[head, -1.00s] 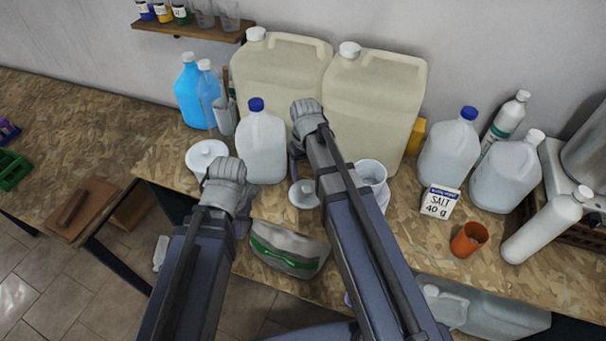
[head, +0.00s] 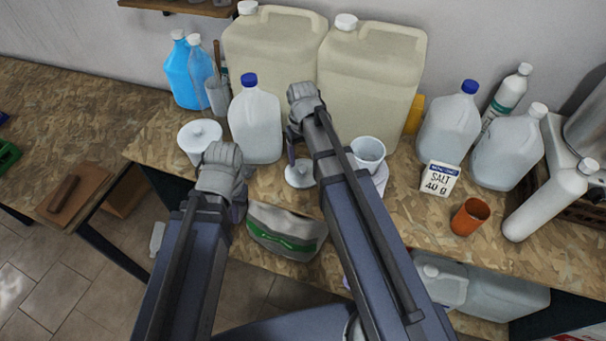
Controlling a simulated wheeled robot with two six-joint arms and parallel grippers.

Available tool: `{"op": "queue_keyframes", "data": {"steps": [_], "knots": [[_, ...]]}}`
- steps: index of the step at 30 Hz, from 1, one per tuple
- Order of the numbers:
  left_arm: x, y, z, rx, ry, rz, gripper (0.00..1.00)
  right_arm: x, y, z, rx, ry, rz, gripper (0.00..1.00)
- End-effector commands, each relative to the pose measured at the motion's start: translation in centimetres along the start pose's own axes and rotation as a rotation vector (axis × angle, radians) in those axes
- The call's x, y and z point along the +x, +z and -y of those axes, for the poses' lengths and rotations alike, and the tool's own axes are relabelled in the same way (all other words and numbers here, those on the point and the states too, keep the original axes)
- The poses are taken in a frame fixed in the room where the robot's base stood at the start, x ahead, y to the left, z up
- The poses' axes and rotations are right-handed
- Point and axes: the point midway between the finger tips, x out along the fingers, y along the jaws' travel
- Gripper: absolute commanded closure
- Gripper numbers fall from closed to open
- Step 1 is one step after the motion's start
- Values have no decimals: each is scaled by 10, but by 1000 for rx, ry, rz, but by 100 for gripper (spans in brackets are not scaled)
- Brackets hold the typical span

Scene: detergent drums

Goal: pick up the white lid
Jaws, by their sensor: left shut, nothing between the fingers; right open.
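A round white lid with a small knob (head: 299,175) lies on the bench, partly hidden by my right arm and gripper. My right gripper (head: 291,148) is open, pointing down just behind and above the lid, with its fingers largely hidden by the wrist. I cannot tell if it touches the lid. A white tub (head: 196,150) at the left also has a white knobbed top on it. My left gripper (head: 240,205) is shut and empty, in front of this tub and left of the grey-green bag.
A blue-capped jug (head: 255,125) stands close behind the lid, with large beige canisters (head: 370,85) at the back. A grey-green bag (head: 285,232) lies at the front edge. A white cup (head: 367,153), salt box (head: 440,178) and orange cup (head: 469,216) stand to the right.

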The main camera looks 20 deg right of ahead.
Motion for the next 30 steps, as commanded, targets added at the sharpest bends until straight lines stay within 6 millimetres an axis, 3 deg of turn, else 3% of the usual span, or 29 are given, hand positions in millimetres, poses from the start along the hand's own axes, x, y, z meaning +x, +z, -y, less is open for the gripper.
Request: {"op": "queue_keyframes", "data": {"steps": [1, 7, 17, 30], "knots": [[12, -1, -1, 1, 0, 0, 100, 12, 2, 0, 0, 0, 0, 31], [36, -2, -3, -1, 0, 0, 100, 36, 4, 0, 0, 0, 0, 31], [39, -2, -4, -1, 0, 0, 100, 39, 4, 0, 0, 0, 0, 31], [39, -2, -4, -1, 0, 0, 100, 40, 4, 0, 0, 0, 0, 78]]}}
